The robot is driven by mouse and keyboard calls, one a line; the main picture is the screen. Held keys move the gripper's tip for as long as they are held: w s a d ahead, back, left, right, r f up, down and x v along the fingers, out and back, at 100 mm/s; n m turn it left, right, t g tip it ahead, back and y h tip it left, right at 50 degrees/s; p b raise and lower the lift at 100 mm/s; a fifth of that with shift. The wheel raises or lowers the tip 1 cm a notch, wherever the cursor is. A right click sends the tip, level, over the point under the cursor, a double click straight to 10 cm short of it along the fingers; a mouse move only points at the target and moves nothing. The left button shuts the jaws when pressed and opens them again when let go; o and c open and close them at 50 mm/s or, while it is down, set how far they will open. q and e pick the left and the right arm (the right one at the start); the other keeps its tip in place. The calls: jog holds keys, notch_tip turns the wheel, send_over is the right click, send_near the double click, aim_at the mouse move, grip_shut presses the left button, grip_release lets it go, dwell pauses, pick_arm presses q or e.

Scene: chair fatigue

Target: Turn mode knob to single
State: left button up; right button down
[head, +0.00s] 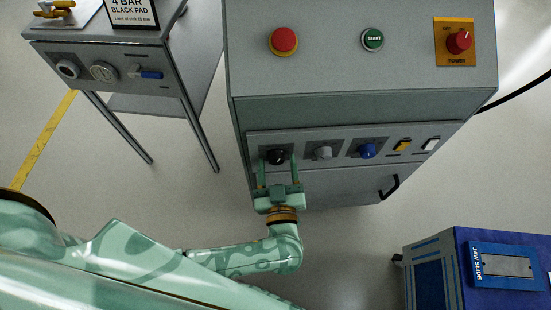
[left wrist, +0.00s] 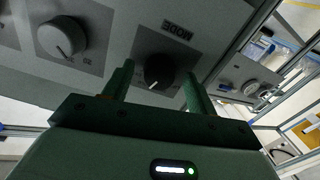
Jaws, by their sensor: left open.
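The mode knob (head: 276,156) is a black round knob at the left end of the control panel's lower front strip. In the left wrist view the knob (left wrist: 160,72) sits on a dark plate under the label MODE, upside down there, with a white pointer mark toward the picture's lower left. My left gripper (head: 278,166) is open, one finger on each side of the knob. In the left wrist view its fingers (left wrist: 160,82) flank the knob, with a gap visible on both sides; contact cannot be told. My right gripper is not in view.
Right of the mode knob are a grey knob (head: 323,152), a blue knob (head: 367,151), a yellow switch (head: 402,146) and a white switch (head: 430,144). On top are a red button (head: 283,40), a green START button (head: 373,39) and a red power switch (head: 459,41). A side table (head: 105,50) stands left.

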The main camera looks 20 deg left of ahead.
pick_arm(q)
jog(key=shift+c, duration=0.3)
jog(key=c, duration=0.9)
